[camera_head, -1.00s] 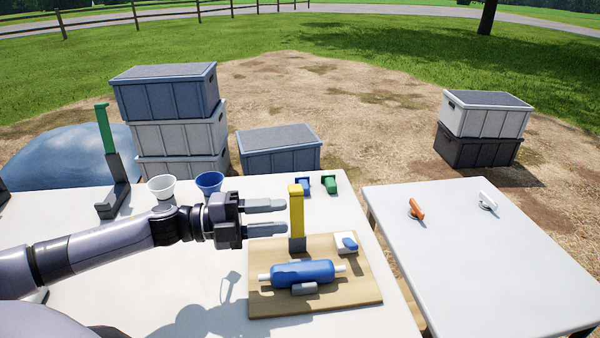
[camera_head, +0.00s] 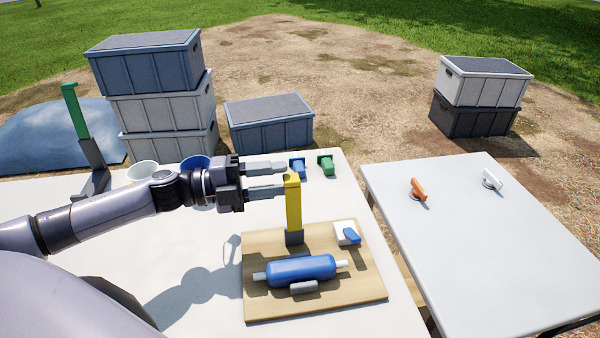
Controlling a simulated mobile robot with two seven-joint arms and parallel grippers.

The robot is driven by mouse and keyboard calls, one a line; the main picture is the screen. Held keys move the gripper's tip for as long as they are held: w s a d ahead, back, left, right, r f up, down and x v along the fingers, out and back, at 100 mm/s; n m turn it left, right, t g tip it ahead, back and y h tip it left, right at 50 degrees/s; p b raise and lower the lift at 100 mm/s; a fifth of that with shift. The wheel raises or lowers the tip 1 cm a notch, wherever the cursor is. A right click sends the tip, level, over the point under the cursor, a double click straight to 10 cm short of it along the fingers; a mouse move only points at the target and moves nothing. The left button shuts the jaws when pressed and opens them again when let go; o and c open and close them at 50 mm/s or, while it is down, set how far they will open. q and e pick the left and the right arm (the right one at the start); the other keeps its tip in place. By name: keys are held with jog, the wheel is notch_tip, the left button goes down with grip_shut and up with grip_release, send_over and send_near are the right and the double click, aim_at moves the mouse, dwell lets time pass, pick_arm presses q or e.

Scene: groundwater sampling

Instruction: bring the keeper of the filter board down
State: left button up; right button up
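The filter board (camera_head: 350,292) is a wooden plate on the near table. A blue filter cylinder (camera_head: 301,269) with white ends lies across it, with a small grey block at its front. The keeper (camera_head: 294,208) is a yellow bar standing upright from a dark base behind the cylinder. My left gripper (camera_head: 284,178) is open, its fingers pointing right. Its fingertips are at the top of the yellow keeper; I cannot tell whether they touch it. My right gripper is not in view.
A white block with a blue lever (camera_head: 348,234) sits on the board's right. Blue (camera_head: 298,168) and green (camera_head: 326,164) pieces lie behind. A blue cup (camera_head: 195,164), a white cup (camera_head: 143,172) and a green upright bar (camera_head: 75,110) stand left. A gap separates the right table (camera_head: 480,250).

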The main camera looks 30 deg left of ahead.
pick_arm(q)
jog(key=shift+p+x, duration=0.4)
jog(key=shift+x, duration=2.2)
grip_shut()
